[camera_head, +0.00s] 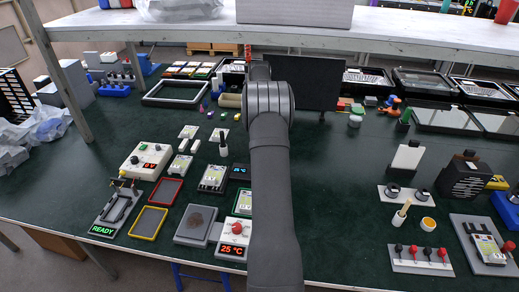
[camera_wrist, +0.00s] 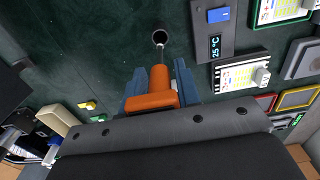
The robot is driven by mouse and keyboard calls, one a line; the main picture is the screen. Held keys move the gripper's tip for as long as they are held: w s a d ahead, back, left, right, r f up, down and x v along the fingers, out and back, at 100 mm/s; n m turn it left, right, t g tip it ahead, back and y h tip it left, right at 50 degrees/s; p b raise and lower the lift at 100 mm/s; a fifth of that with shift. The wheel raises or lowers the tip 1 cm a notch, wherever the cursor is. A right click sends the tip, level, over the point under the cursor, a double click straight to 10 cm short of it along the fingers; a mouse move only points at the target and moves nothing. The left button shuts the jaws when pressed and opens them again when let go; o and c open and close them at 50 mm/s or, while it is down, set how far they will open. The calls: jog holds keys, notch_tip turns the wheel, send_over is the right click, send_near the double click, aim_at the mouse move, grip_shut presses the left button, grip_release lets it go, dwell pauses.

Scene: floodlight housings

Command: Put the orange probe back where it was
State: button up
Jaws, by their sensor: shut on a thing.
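In the wrist view my gripper (camera_wrist: 160,76) is shut on the orange probe (camera_wrist: 159,91), with a blue-grey finger on each side of its handle. The probe's thin metal tip points up the picture, toward a round dark opening with a pale rim (camera_wrist: 159,36). The tip appears to meet the near edge of this opening; I cannot tell whether it is inside or above it. A grey unit with a blue button and a 25 °C display (camera_wrist: 215,46) stands to the right. In the head view my arm hides the gripper and the probe.
A striped-edge device (camera_wrist: 240,72) and a red frame (camera_wrist: 265,102) lie right of the gripper in the wrist view. In the head view, devices and trays crowd the green table (camera_head: 335,225); its middle right is clear. A white shelf (camera_head: 420,28) spans above the back.

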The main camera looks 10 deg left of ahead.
notch_tip(320, 180, down, 9)
jog(key=shift+f, duration=0.1)
dwell(0.3)
jog(key=shift+f, duration=0.15)
jog(key=o, duration=1.1)
jog(key=shift+c, duration=0.2)
notch_tip(320, 180, up, 12)
jog(key=shift+r, duration=0.2)
